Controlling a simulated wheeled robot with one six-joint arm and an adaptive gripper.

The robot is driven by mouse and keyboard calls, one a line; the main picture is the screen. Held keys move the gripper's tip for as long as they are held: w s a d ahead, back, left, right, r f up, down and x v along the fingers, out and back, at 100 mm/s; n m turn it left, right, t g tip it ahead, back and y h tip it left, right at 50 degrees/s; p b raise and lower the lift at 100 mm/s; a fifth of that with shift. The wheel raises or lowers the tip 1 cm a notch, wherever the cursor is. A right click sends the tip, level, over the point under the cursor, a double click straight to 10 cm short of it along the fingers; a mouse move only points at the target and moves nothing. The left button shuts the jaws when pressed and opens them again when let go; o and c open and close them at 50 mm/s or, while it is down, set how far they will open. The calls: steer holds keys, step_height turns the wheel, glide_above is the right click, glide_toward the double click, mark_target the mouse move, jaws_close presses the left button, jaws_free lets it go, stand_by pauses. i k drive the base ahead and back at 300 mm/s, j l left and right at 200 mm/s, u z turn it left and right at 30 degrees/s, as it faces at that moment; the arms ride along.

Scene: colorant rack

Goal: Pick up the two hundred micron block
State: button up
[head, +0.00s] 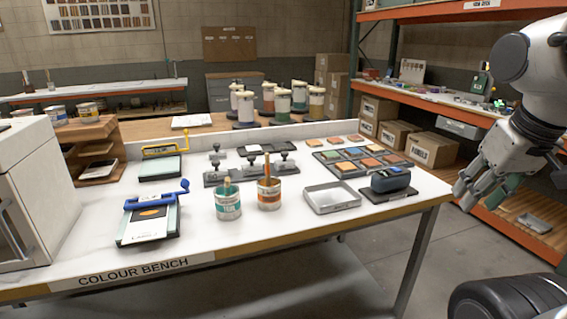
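Several small dark grey blocks with knob-like tops stand in a dark holder on the bench. One is at the left (215,168), one in the middle (252,168) and one at the right (286,164). Their markings are too small to read, so I cannot tell which is the two hundred micron block. My gripper (463,197) hangs at the right, beyond the bench's right end and well apart from the blocks. Its fingers look spread, with nothing seen between them.
On the white bench (280,222), a teal tin (228,206) and an orange tin (269,196) stand before the blocks. An empty metal tray (332,198), a dark blue device (390,180) and a colour-tile rack (345,169) lie right. A blue-handled board (150,222) lies left.

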mark_target(285, 164)
steer(key=u, duration=1.3)
steer(key=i+l+z, duration=0.75)
steer(key=i+l, duration=0.05)
steer(key=l, duration=0.05)
